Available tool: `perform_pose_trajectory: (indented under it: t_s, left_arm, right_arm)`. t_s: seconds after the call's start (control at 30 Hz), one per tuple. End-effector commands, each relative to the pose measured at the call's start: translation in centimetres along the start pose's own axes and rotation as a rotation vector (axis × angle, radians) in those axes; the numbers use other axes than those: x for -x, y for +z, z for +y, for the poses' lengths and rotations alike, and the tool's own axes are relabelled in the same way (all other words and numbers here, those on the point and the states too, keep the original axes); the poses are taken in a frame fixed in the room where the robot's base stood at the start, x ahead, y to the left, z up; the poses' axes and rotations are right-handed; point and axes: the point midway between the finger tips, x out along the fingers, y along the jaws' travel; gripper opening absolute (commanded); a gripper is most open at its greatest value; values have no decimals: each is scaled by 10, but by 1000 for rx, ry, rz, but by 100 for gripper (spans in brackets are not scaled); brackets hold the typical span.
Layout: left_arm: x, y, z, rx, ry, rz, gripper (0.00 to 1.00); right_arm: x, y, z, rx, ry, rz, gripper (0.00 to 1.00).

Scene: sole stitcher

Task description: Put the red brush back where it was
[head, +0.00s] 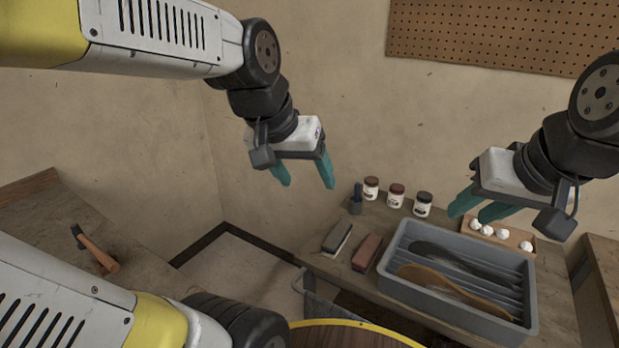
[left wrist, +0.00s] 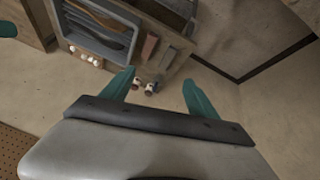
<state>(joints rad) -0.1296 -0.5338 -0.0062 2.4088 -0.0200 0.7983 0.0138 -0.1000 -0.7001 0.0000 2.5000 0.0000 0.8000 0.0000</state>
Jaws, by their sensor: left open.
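The red brush (head: 367,252), a reddish-brown block, lies on the workbench between a grey-topped brush (head: 337,238) and the grey tray (head: 392,270). It also shows in the left wrist view (left wrist: 150,46). It appears to touch neither neighbour. My left gripper (head: 305,180) is open and empty, in the air above and left of the brushes in the head view. Its open fingers also show in the left wrist view (left wrist: 162,92). My right gripper (head: 480,208) is in the air above the tray's far side, its fingers apart and nothing seen between them.
The tray holds dark and brown sole-shaped pieces. Several jars (head: 396,195) and a small dark blue holder (head: 356,199) stand at the bench's back. White balls sit in a wooden rack (head: 515,236). A hammer (head: 97,248) lies on the left table. Floor between tables is open.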

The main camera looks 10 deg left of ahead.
Motion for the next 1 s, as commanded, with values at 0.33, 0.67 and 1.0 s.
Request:
perform_pose_trajectory:
  t_s: [0.33,0.67,1.0]
  left_arm:
    - [19,33,-3,20,0,74,69]
    - [19,33,-2,20,0,73,69]
    - [19,33,-2,20,0,73,69]
  right_arm:
    - [0,0,0,0,0,0,36]
    - [0,0,0,0,0,0,36]
    - [0,0,0,0,0,0,36]
